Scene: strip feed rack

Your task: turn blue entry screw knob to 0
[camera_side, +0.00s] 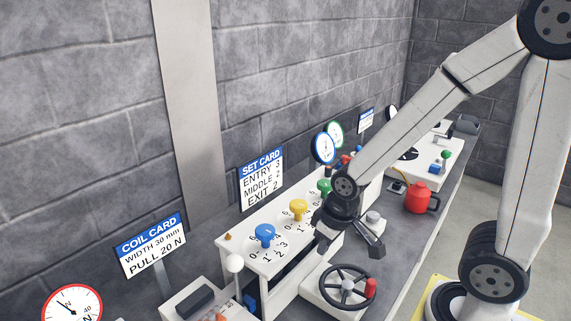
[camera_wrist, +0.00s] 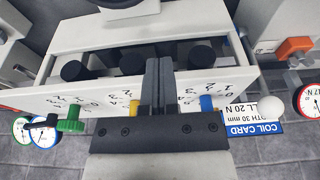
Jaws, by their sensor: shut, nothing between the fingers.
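The blue knob (camera_side: 264,235) stands on the sloped white panel (camera_side: 238,250) of the rack, nearest the camera in a row of three. Printed numbers ring it; I cannot tell which one it points to. In the wrist view the blue knob (camera_wrist: 207,103) shows just right of my fingers, partly hidden by the gripper body. My gripper (camera_side: 321,246) is shut and empty, above the rack and right of the blue knob, apart from it in the side view. Its closed fingers also show in the wrist view (camera_wrist: 158,65).
A yellow knob (camera_side: 299,208) and a green knob (camera_side: 324,186) stand farther along the panel. A handwheel (camera_side: 345,286) with a red handle and a white ball lever (camera_side: 234,263) flank the front. The set card (camera_side: 262,178) reads ENTRY 3. A red kettle-like pot (camera_side: 420,198) stands behind.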

